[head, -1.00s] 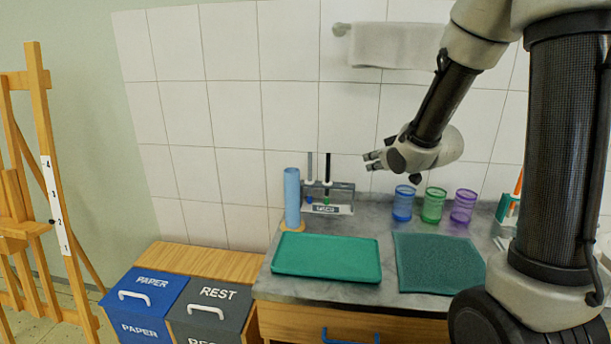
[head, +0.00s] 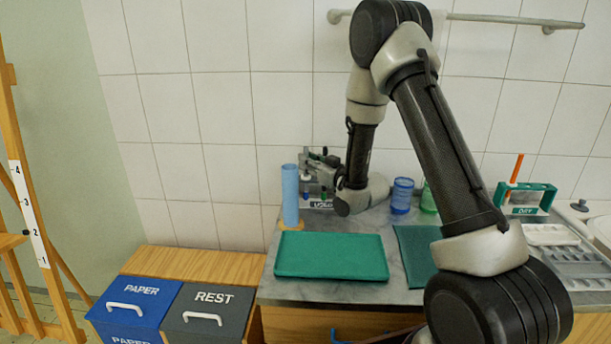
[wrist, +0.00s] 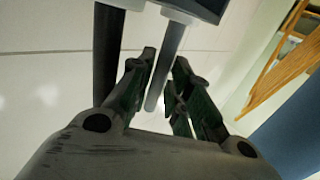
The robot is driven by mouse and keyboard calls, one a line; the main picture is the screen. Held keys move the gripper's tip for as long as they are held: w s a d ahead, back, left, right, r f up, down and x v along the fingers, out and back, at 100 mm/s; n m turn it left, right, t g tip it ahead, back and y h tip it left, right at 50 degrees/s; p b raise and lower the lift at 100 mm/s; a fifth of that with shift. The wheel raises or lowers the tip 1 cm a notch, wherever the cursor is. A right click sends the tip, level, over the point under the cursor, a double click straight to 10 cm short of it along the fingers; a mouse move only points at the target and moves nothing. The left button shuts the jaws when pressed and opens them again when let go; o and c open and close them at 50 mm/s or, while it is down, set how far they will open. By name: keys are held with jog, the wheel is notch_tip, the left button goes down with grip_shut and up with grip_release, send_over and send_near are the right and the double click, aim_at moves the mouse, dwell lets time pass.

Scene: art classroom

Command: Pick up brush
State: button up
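The rack marked USED (head: 320,204) stands at the back of the counter, mostly hidden behind my gripper (head: 322,165). Blue and green brush tips show low in it. In the wrist view, a grey brush handle (wrist: 166,65) runs between the two fingers of my gripper (wrist: 165,57). The fingers are open, one on each side, with a gap at the right finger. I cannot tell whether the left finger touches the handle. A black brush handle (wrist: 108,55) stands outside the left finger. Part of the rack (wrist: 197,8) shows at the top.
A blue cylinder (head: 290,195) stands just left of the rack. A green tray (head: 330,257) and a dark green mat (head: 416,250) lie in front. Blue (head: 402,197) and green (head: 429,198) cups stand right. A DRY rack (head: 527,200) holds an orange-handled brush (head: 516,168).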

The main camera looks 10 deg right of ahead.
jog(key=shift+w+a, duration=0.25)
jog(key=shift+w, duration=0.4)
grip_shut()
notch_tip(320, 180, up, 12)
jog(key=shift+r, duration=0.1)
dwell(0.4)
